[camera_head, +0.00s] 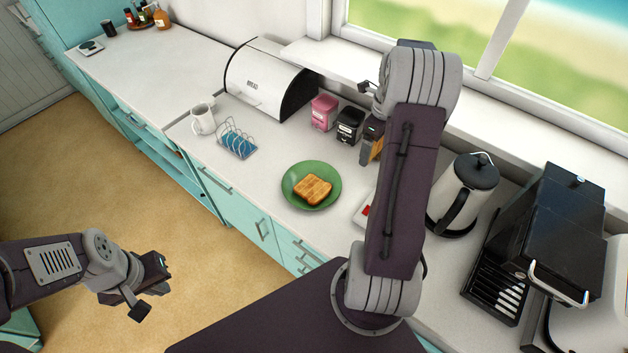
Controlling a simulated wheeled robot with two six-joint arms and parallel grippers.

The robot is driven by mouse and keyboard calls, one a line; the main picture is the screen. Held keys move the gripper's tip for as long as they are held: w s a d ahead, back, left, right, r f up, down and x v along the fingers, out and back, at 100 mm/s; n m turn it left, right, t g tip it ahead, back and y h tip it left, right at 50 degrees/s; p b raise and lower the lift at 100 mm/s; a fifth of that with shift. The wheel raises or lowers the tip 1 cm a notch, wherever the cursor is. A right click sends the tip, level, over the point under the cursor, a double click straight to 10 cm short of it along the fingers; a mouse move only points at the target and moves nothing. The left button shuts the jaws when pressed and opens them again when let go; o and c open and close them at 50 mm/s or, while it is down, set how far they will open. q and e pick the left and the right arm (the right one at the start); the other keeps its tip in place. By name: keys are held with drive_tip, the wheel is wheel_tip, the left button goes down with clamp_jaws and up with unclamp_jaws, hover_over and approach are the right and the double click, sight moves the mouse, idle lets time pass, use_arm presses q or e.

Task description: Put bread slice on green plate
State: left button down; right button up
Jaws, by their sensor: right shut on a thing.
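A toasted bread slice (313,189) lies flat on the green plate (292,192) on the white counter. My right gripper (371,150) is beyond the plate and to its right, near the black canister. It is shut on a brown-orange piece that looks like another bread slice (377,149), mostly hidden by the gripper and arm. My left gripper (150,290) is open and empty over the floor, in front of the counter at the lower left.
A toast rack (237,140), white mug (203,119) and bread bin (262,82) stand left of the plate. Pink (323,112) and black (349,126) canisters stand behind it. A kettle (462,195) and black appliance (545,235) are right. Counter around the plate's left is clear.

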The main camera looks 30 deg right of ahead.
drive_tip(key=w+a+f+p, duration=0.1)
drive_tip(key=w+a+f, duration=0.1)
drive_tip(key=a+f, duration=0.1)
drive_tip(key=w+a+f+p, duration=0.1)
drive_tip(key=w+a+f, duration=0.1)
drive_tip(key=a+f, duration=0.1)
drive_tip(key=w+a+f+p, duration=0.2)
drive_tip(key=w+a+f, duration=0.1)
drive_tip(key=f, duration=0.1)
drive_tip(key=shift+a+f, duration=0.3)
drive_tip(key=shift+a, duration=0.05)
drive_tip(key=shift+w+f, duration=0.15)
drive_tip(key=shift+f, duration=0.2)
drive_tip(key=o, duration=1.1)
drive_tip(key=shift+c, duration=0.2)
